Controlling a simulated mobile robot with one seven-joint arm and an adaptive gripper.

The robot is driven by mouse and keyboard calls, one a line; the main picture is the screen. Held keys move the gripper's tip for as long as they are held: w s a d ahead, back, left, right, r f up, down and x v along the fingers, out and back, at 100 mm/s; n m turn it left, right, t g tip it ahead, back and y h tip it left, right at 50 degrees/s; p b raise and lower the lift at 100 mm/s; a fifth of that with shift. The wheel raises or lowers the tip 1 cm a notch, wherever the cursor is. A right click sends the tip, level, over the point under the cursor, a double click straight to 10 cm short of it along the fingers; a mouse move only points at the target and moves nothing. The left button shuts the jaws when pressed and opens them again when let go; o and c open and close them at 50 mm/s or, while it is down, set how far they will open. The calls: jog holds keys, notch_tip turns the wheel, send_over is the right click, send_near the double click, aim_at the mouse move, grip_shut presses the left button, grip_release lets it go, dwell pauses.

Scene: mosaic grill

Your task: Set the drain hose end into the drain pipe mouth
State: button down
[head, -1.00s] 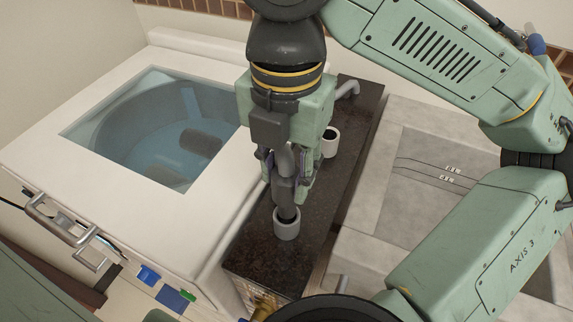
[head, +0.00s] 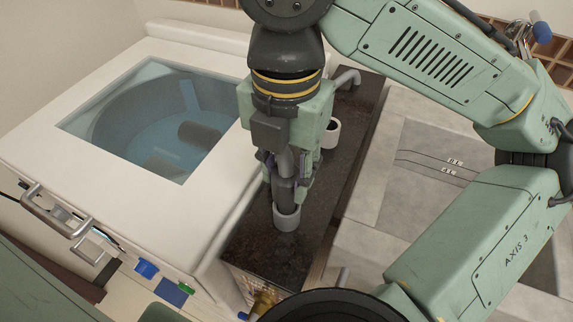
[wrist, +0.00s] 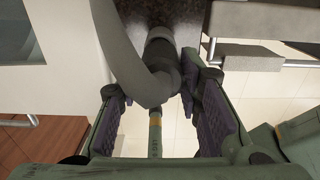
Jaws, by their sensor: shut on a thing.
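My gripper (head: 284,190) points down and is shut on the grey drain hose (head: 286,163), just above the near pale pipe mouth (head: 287,221). The hose's dark lower end reaches down into the ring of that mouth. How deep it sits is hidden by the rim and my fingers. In the wrist view the hose (wrist: 125,50) curves down between my two fingers, with a dark cuff (wrist: 163,60) beyond it. The mouth is not clearly visible there.
A dark stone strip (head: 265,255) carries the pipe mouth and a second pale, round opening (head: 331,132) behind my gripper. A white washer with a glass lid (head: 150,120) stands close on the left. A grey slab (head: 420,165) lies right.

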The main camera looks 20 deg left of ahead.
jog(key=shift+f+b, duration=0.65)
jog(key=shift+f, duration=0.65)
jog(key=c, duration=1.1)
grip_release()
jog(key=shift+o, duration=0.2)
notch_tip(320, 180, up, 12)
jog(key=shift+r, duration=0.1)
